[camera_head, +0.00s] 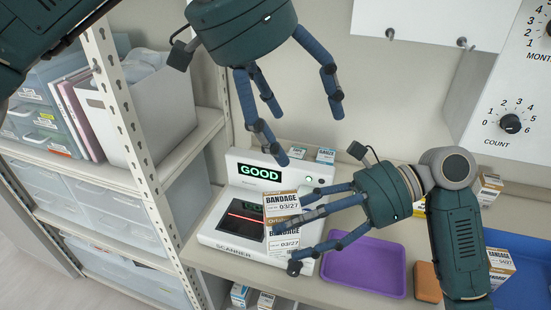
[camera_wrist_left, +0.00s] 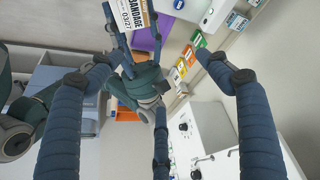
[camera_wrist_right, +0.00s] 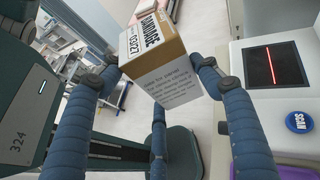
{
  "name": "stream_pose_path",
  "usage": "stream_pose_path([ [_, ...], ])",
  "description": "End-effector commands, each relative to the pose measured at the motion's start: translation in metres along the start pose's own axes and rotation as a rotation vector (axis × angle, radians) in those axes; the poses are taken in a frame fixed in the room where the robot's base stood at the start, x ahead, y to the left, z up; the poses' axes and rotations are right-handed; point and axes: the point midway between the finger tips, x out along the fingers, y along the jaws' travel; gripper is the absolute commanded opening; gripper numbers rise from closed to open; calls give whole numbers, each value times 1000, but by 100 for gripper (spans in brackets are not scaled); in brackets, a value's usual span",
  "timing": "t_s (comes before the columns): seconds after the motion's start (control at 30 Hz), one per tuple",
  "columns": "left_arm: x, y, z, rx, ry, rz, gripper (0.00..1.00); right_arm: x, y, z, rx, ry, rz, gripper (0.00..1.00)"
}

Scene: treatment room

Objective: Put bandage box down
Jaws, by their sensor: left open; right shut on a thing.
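The bandage box (camera_head: 283,215) is white and brown with "BANDAGE 03/27" on it. My right gripper (camera_head: 302,236) is shut on it and holds it in front of the scanner (camera_head: 230,232). In the right wrist view the box (camera_wrist_right: 160,60) sits between the fingertips, with the scanner window (camera_wrist_right: 272,66) to its right. The scanner display reads "GOOD" (camera_head: 260,173), and a red line shows on its window. My left gripper (camera_head: 305,130) is open and empty, above and behind the scanner. In the left wrist view the box (camera_wrist_left: 125,12) shows at the top, beyond the open fingers.
A purple tray (camera_head: 364,265) lies right of the scanner, its visible part empty. A blue tray (camera_head: 525,268) with a box (camera_head: 501,262) is at the right. An orange block (camera_head: 427,283) lies between them. Shelves with bins (camera_head: 150,105) stand at the left.

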Motion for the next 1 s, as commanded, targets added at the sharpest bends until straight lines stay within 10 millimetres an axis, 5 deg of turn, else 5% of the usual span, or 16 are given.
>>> stream_pose_path([
  [0.23,27,12,52,57,-267,-41,77,0,0,0,0,-1,0,31],
  [0.47,48,11,64,60,-295,-46,77,0,0,0,0,-1,0,31],
  [1.0,134,6,88,58,-291,-45,77,0,0,0,0,-1,0,31],
])
